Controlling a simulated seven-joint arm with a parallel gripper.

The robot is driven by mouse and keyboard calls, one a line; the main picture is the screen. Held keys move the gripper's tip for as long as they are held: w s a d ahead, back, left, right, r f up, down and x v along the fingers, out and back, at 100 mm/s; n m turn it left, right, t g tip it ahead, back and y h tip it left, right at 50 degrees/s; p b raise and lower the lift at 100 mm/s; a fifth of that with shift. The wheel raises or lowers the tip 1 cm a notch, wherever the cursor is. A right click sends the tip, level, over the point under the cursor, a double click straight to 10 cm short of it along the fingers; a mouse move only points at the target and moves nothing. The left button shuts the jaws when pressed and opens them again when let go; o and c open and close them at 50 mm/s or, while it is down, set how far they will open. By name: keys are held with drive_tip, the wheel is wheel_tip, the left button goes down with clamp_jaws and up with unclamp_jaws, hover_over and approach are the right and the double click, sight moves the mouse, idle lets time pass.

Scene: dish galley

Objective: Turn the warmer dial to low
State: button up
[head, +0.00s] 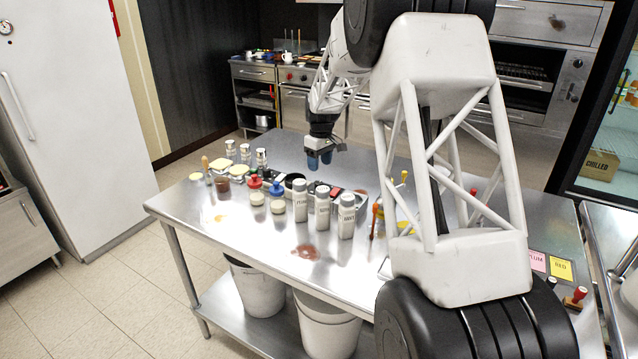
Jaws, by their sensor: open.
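My gripper (320,160) hangs from my arm above the far part of the steel table (225,215), its blue-tipped fingers pointing down. It is open, with nothing seen between the fingers. Below and in front of it is a row of dark items with red parts (337,191), partly hidden behind white bottles. I cannot make out a warmer dial or its setting; it may be among these items or behind my arm. The fingertips appear apart from everything on the table.
Three labelled white bottles (323,211) stand upright near the gripper. Jars with red and blue tops (277,198) and several shakers (261,159) stand to the left. A reddish spill (306,251) lies in front. The table's left front corner is clear. My arm hides much of the right side.

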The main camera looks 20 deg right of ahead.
sight(319, 182)
drive_tip(key=shift+f, duration=0.1)
drive_tip(key=shift+s+a+f, duration=0.1)
drive_tip(key=shift+f, duration=1.8)
drive_tip(key=shift+s+a+f, duration=0.1)
drive_tip(key=shift+f, duration=1.8)
drive_tip(key=shift+w, duration=0.1)
drive_tip(key=c, duration=0.9)
